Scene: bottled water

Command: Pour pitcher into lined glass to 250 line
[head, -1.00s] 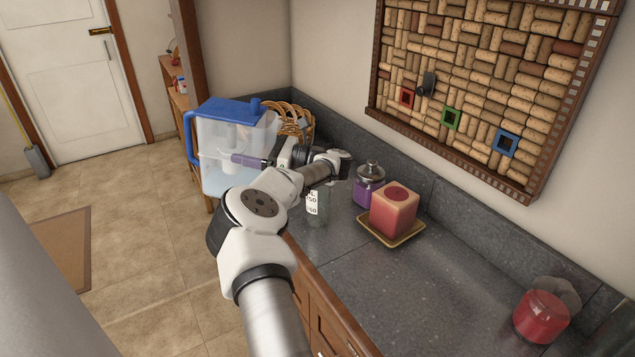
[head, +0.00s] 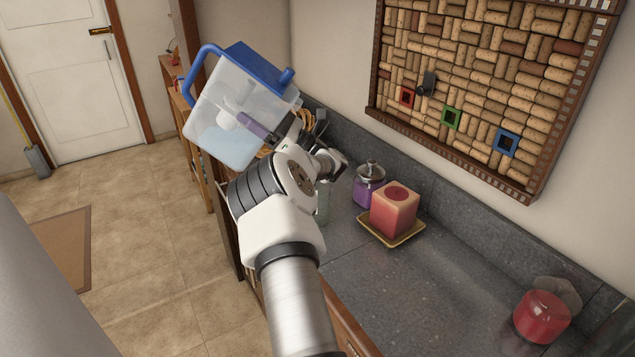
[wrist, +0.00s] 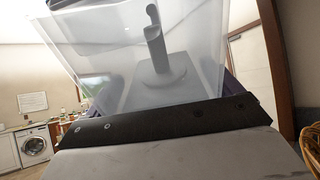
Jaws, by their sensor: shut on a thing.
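The clear pitcher (head: 218,100) with a blue lid and blue handle is in the air at the left end of the counter. It is tilted, its spout side leaning down to the right, with water pooled in its lower part. My gripper (head: 252,126) is shut on the pitcher. The wrist view shows the pitcher's clear wall (wrist: 105,65) close in front of the fingers. The lined glass (head: 323,208) stands on the counter, mostly hidden behind my arm, and its marks cannot be read now. No stream of water is visible.
A purple jar (head: 368,188) and a red square candle (head: 393,212) on a yellow dish stand right of the glass. A red round candle (head: 541,317) is at the far right. A wicker basket (wrist: 312,146) is near the pitcher. The counter middle (head: 440,285) is clear.

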